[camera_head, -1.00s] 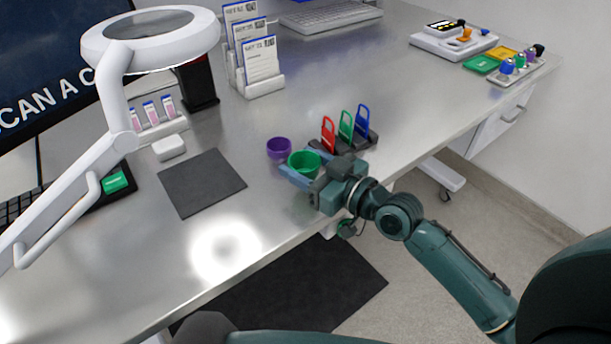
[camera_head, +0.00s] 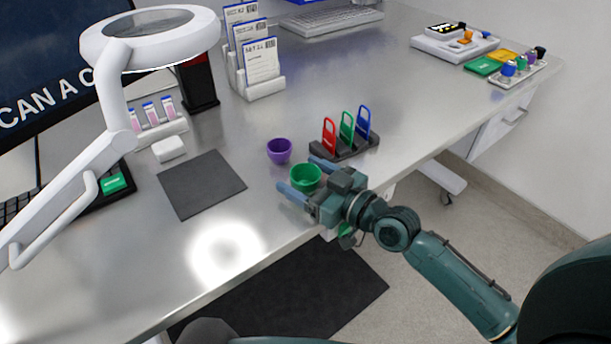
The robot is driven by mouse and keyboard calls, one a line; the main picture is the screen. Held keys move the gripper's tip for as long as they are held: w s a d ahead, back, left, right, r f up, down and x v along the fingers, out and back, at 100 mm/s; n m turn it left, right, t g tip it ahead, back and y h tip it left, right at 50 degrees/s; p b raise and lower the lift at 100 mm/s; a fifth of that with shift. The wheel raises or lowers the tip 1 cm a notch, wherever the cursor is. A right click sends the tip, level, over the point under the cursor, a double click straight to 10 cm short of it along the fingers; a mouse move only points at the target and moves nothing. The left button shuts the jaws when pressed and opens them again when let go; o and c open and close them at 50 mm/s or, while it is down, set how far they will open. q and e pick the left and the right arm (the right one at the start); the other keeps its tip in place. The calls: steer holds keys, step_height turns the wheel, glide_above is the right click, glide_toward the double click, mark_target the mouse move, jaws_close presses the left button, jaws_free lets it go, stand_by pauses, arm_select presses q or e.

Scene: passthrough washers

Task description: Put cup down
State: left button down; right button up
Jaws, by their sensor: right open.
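A green cup (camera_head: 306,177) stands upright on the metal table near its front edge. My right gripper (camera_head: 303,174) is open, with one finger on each side of the green cup. Whether a finger touches the cup I cannot tell. A purple cup (camera_head: 279,150) stands just behind and to the left of the green cup, apart from the gripper. My left gripper is not in view.
A dark rack (camera_head: 345,149) with red, green and blue tags stands close behind my right gripper. A dark square mat (camera_head: 201,183) lies to the left. A white magnifier lamp (camera_head: 118,95) reaches over the left side. Bare table lies in front of the mat.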

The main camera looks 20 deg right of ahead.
steer(key=shift+r, duration=0.3)
steer(key=b+v, duration=0.1)
steer(key=v, duration=1.1)
steer(key=shift+f, duration=0.2)
